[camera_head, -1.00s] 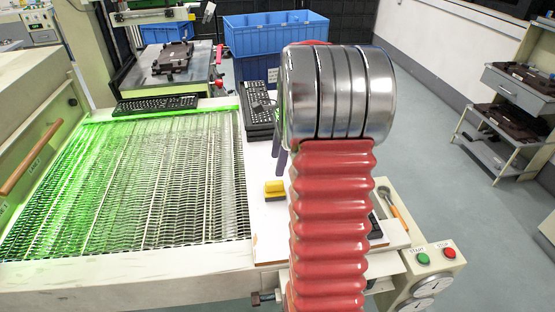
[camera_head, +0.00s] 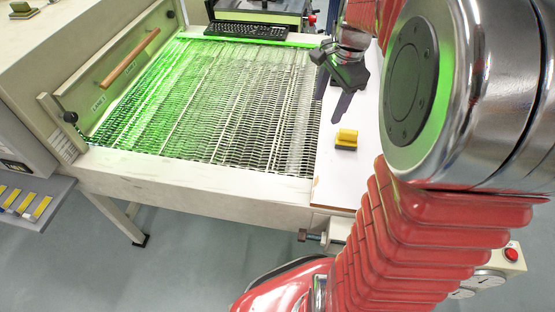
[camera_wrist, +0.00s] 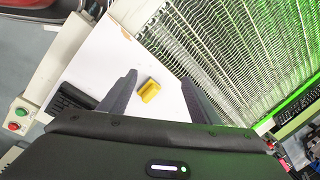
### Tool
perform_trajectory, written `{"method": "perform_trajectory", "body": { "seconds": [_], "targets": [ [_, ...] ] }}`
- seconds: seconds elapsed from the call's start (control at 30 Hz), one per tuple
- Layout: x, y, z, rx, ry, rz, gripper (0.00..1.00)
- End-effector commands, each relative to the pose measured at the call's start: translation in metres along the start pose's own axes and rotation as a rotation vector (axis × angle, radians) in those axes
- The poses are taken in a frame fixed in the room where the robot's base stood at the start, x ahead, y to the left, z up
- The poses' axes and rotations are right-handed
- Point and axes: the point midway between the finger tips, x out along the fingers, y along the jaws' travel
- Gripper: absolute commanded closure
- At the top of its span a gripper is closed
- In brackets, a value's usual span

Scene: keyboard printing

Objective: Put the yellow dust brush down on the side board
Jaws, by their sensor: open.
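The yellow dust brush (camera_head: 346,139) sits on the white side board (camera_head: 334,179), to the right of the mesh belt. It also shows in the wrist view (camera_wrist: 149,90), lying on the board (camera_wrist: 97,62) beyond and between my fingers. My gripper (camera_head: 335,90) is above the board, behind the brush in the head view. Its fingers (camera_wrist: 160,92) are spread apart with nothing between them, and the brush is clear of both. My arm hides the right part of the board in the head view.
The mesh belt (camera_head: 220,100) glows green at its left. A black keyboard (camera_head: 246,31) lies at its far end. A button box (camera_head: 507,262) stands at the lower right. A shelf with yellow items (camera_head: 25,205) is at left.

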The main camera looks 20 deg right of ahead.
Motion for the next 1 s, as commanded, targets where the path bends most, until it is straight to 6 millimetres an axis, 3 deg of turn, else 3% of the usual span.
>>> {"method": "perform_trajectory", "body": {
  "seconds": [0.1,0.5,1.0],
  "targets": [
    [-0.015,0.007,0.033,-0.169,0.022,-0.029,0.43],
    [-0.044,0.048,0.123,-0.733,0.108,-0.113,0.43],
    [-0.05,0.118,0.2,-1.404,0.249,-0.216,0.43]
  ]
}}
